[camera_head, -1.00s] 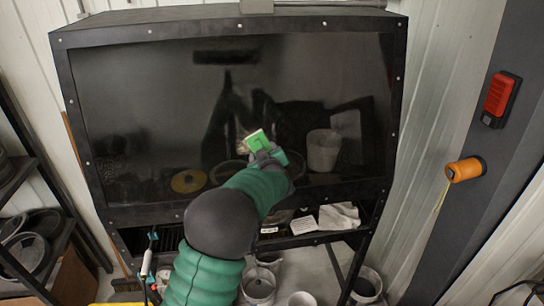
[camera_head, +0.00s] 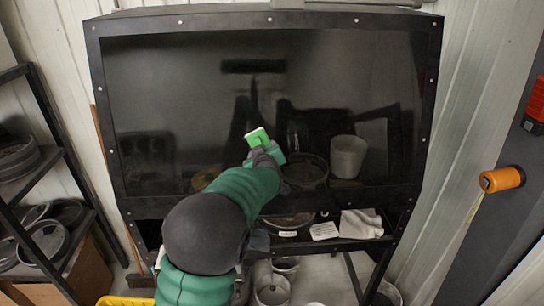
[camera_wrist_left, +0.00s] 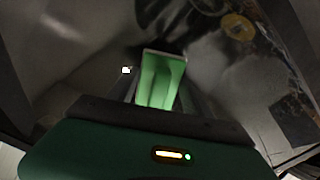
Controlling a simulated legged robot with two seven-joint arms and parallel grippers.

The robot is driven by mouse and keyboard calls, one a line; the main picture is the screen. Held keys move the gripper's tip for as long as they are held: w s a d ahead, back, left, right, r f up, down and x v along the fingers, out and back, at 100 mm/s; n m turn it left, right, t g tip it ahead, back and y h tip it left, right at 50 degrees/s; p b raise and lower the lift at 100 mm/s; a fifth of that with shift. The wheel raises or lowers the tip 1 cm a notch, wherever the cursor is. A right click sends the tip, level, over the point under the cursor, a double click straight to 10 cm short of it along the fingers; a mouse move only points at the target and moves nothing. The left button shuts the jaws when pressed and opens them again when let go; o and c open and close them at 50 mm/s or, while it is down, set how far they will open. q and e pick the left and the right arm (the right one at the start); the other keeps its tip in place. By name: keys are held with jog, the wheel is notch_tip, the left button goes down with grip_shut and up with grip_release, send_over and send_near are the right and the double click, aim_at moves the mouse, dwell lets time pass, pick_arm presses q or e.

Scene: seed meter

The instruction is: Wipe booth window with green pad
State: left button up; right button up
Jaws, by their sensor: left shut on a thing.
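The booth window (camera_head: 330,85) is a large dark, glossy pane in a black bolted frame, with reflections in it. My left gripper (camera_head: 266,150) is in front of its lower middle, shut on the green pad (camera_head: 257,137), which has a pale edge. In the left wrist view the green pad (camera_wrist_left: 161,80) sits between the fingers, facing the dark pane. I cannot tell whether the pad touches the glass. My right gripper is not in view.
Under the window a shelf holds a white cloth (camera_head: 361,223) and a small white card (camera_head: 324,231). A black rack (camera_head: 40,170) with round pans stands at left. Buckets stand below.

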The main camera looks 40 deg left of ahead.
aim_at(249, 148)
pick_arm(q)
jog(key=shift+s+a, duration=0.25)
jog(key=shift+a, duration=0.05)
jog(key=s+a+b, duration=0.2)
jog(key=shift+a+f+b, duration=0.15)
jog(key=shift+a+b, duration=0.1)
jog(key=shift+b, duration=0.1)
jog(key=shift+s+a, duration=0.1)
jog(key=shift+s, duration=0.05)
jog(key=shift+r, duration=0.25)
jog(key=shift+s+d+p, duration=0.2)
jog(key=shift+d+p, duration=0.1)
jog(key=p+v, duration=0.1)
jog(key=v, duration=0.4)
jog(key=shift+s+d, duration=0.1)
